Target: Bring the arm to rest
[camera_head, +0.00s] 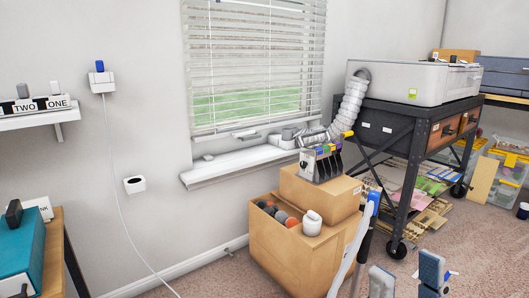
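My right gripper (407,277) shows at the bottom edge, right of centre. Its two grey-blue finger pads stand apart with carpet visible between them, so it is open and empty. My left gripper is not in view.
A cardboard box (290,255) holding rounded items stands left of the gripper, with a smaller box (318,192) on it. A black wheeled cart (412,160) carries a large white machine (405,80). A teal box (25,250) sits at lower left. Carpet (480,245) is open at right.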

